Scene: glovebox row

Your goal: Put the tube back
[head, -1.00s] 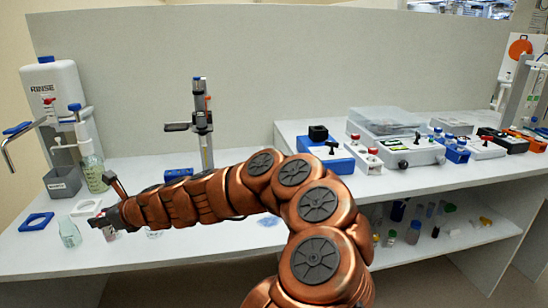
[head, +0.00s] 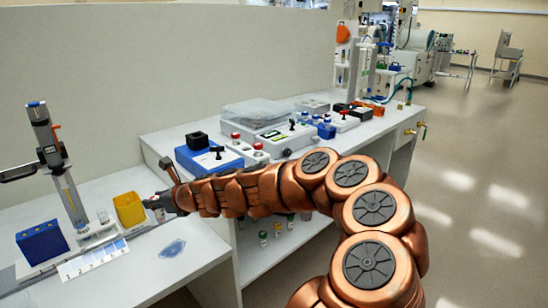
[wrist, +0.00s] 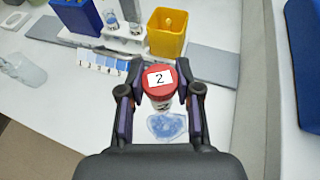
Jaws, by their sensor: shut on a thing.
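My gripper (wrist: 160,92) is shut on a tube with a red cap (wrist: 159,79) marked 2. I see the cap from above, and the body below it is mostly hidden. In the head view my gripper (head: 160,204) is right of the yellow bin, and the tube is hard to make out there. A white rack (wrist: 122,43) with clear glass vessels stands ahead and left of my gripper. A numbered strip (head: 92,260) lies in front of the rack.
A blue box (head: 42,242) and a yellow bin (head: 129,210) flank the rack. A tall stand (head: 58,165) rises behind it. A blue device (head: 207,158) sits on the raised bench at right.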

